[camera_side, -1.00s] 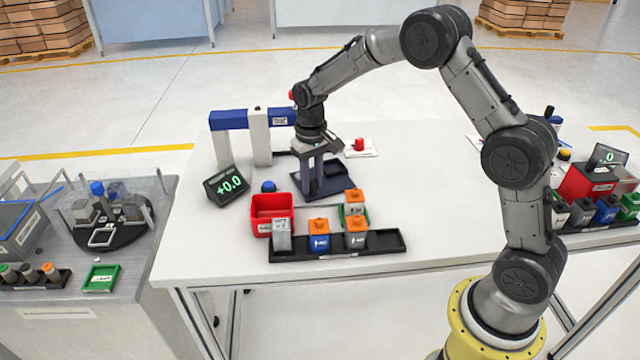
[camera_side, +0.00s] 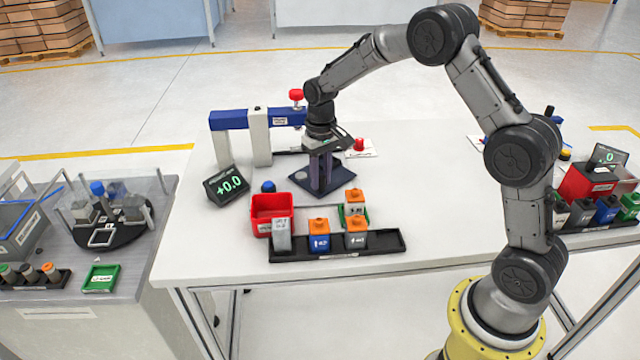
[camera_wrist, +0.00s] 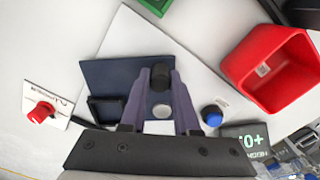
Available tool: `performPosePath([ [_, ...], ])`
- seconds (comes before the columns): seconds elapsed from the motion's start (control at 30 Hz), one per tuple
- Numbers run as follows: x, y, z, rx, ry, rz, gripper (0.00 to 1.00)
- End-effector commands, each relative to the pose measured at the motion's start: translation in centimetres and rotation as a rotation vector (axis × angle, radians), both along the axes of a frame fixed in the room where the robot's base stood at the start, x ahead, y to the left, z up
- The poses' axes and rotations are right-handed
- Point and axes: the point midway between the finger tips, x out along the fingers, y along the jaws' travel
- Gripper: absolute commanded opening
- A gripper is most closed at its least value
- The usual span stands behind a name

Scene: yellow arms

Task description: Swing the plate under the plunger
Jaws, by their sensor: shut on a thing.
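The dark blue plate (camera_side: 341,183) lies on the table under my gripper (camera_side: 322,190). In the wrist view the plate (camera_wrist: 105,72) carries a black knob (camera_wrist: 160,76) and a dark square pad (camera_wrist: 106,109). My gripper (camera_wrist: 160,90) has its purple fingers shut on the black knob, with a silver disc (camera_wrist: 161,112) between them nearer the palm. The plunger's red top (camera_side: 296,95) shows at the right end of a blue beam (camera_side: 232,119), just left of my wrist.
A black tray (camera_side: 385,244) with orange-topped blocks lies in front. A red button (camera_side: 359,144) sits behind on the right. The table's right middle is clear.

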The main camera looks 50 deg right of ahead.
Motion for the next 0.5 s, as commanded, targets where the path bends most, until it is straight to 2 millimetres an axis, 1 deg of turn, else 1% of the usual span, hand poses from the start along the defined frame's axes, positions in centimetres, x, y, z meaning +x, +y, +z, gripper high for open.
performPosePath([
  [0.2, -0.12, -0.90, -0.06, 0.000, 0.000, -0.002, 0.09],
  [0.5, -0.15, -0.93, -0.09, 0.000, 0.001, -0.001, 0.09],
])
